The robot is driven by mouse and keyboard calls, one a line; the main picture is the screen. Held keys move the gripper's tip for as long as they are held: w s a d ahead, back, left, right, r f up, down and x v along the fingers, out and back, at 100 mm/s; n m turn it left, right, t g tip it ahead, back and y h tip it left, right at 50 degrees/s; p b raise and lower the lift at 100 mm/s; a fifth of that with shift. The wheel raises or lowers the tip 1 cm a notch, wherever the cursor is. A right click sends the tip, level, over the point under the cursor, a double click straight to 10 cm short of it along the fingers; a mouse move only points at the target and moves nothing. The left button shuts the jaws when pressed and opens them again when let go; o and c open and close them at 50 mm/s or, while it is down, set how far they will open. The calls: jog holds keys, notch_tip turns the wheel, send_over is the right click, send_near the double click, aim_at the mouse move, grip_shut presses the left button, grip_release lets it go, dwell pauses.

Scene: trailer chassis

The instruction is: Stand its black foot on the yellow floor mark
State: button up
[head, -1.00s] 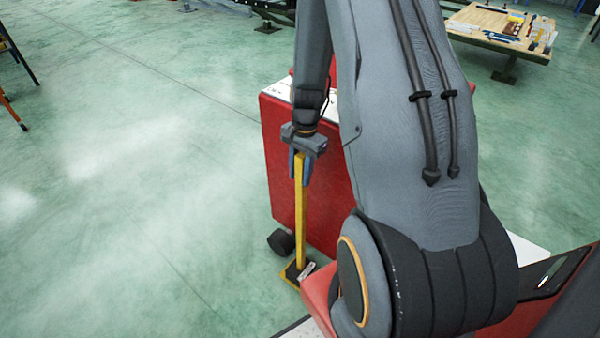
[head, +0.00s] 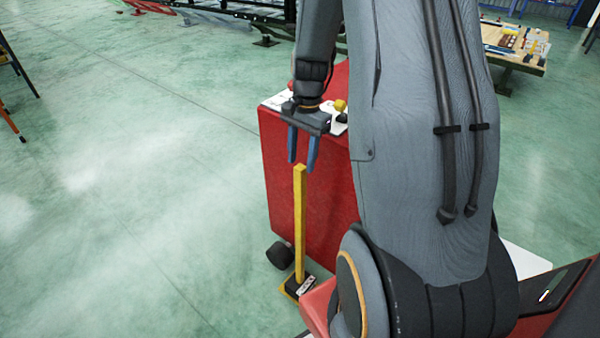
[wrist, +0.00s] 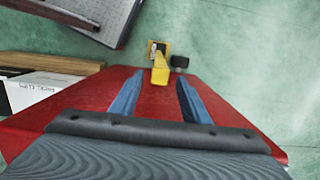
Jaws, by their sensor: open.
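A yellow post (head: 300,222) stands upright on a black foot (head: 294,285) at floor level. A yellow floor mark (head: 288,292) shows at the edge of the foot, under it; whether the foot sits fully inside the mark is hard to tell. My gripper (head: 303,163) is open and empty, its blue fingers just above the post's top and apart from it. In the wrist view the post's top (wrist: 160,74) shows beyond and between the open fingers (wrist: 159,108), with part of the yellow mark (wrist: 165,46) behind it.
A red cabinet (head: 305,190) on a black wheel (head: 278,256) stands right behind the post, with small items on its white top (head: 277,101). A small pale object (head: 307,284) lies against the foot. A wooden worktable (head: 515,45) stands far right. Open green floor (head: 130,200) spreads left.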

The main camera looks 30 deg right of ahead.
jog(key=shift+w+d+r, duration=0.1)
jog(key=shift+r, duration=0.85)
jog(key=s+a+r+n, duration=0.3)
jog(key=s+a+n, duration=0.3)
jog(key=s+a, duration=0.1)
jog(key=s+a+r+n+h, duration=0.1)
jog(key=s+a+r+n, duration=0.2)
jog(key=s+a+n, duration=0.4)
jog(key=shift+s+a+r+n, duration=0.25)
jog(key=shift+s+a, duration=0.2)
jog(key=shift+s, duration=0.3)
